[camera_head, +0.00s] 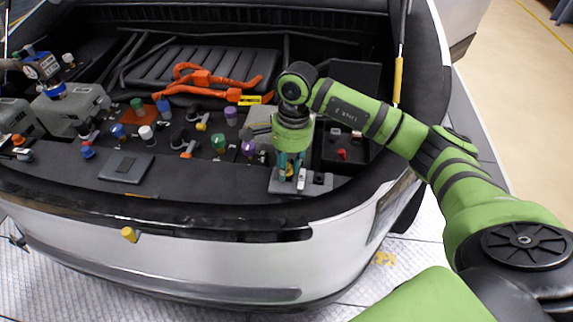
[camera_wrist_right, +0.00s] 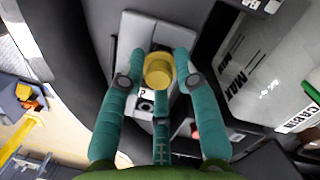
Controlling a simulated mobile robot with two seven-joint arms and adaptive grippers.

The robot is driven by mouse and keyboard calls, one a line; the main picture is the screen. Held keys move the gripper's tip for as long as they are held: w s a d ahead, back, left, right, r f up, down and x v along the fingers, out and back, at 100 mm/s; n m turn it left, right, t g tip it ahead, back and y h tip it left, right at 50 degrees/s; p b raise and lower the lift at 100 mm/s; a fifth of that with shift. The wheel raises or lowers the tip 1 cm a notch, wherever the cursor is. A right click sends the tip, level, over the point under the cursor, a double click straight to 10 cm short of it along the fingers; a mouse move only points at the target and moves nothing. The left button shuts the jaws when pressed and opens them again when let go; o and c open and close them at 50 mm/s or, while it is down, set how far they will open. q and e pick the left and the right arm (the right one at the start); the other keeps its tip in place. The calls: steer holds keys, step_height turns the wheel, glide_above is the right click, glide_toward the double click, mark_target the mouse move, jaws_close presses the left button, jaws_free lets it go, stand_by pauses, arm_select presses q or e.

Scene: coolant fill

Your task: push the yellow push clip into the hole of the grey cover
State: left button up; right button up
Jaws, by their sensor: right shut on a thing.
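My right gripper (camera_head: 290,168) points down over a grey cover (camera_head: 318,186) at the front right edge of the car's bay. In the right wrist view, the gripper's teal fingers (camera_wrist_right: 158,75) are closed around a round yellow push clip (camera_wrist_right: 158,72). The grey cover (camera_wrist_right: 140,28) lies beneath it and shows between and beyond the fingers. Dark marks show on the cover near the clip. The clip's underside is hidden, so I cannot tell whether it is over the hole or in it. My left gripper is not in view.
Several coloured caps, such as a purple one (camera_head: 248,148), stand left of my gripper. A dark flat panel (camera_head: 125,167) lies further left. Orange cables (camera_head: 210,80) run behind. A yellow knob-like piece (camera_head: 128,234) shows at the bumper. A grey-white box (camera_wrist_right: 265,70) stands right of the fingers.

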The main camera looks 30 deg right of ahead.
steer(key=shift+b, duration=0.75)
stand_by(1.6)
steer(key=shift+f, duration=0.2)
steer(key=shift+f+b, duration=0.3)
steer(key=shift+b, duration=0.25)
steer(key=shift+f, duration=0.1)
steer(key=o, duration=0.8)
